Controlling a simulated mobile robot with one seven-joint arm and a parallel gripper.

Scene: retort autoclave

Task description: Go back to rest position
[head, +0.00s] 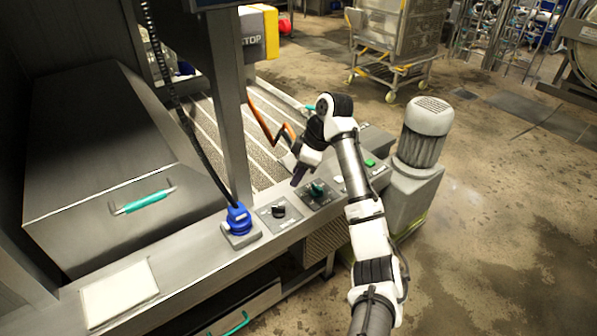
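My arm reaches up from the lower right over the machine's front ledge. My gripper (298,176) is at its end, pointing down and left above the control panel. The fingers are dark and small, and I cannot tell whether they are open or shut. Just below the gripper is a teal rotary switch (316,189) on a dark plate. A black knob (278,211) sits to its left. A green button (370,163) lies to the right, beyond the arm. I cannot tell whether the gripper touches the teal switch.
A blue plug (238,219) with a black cable stands on the ledge. A steel hood with a teal handle (145,201) fills the left. A grey motor (427,130) stands right of the arm. A wheeled steel cart (395,40) is behind. The wet floor at right is clear.

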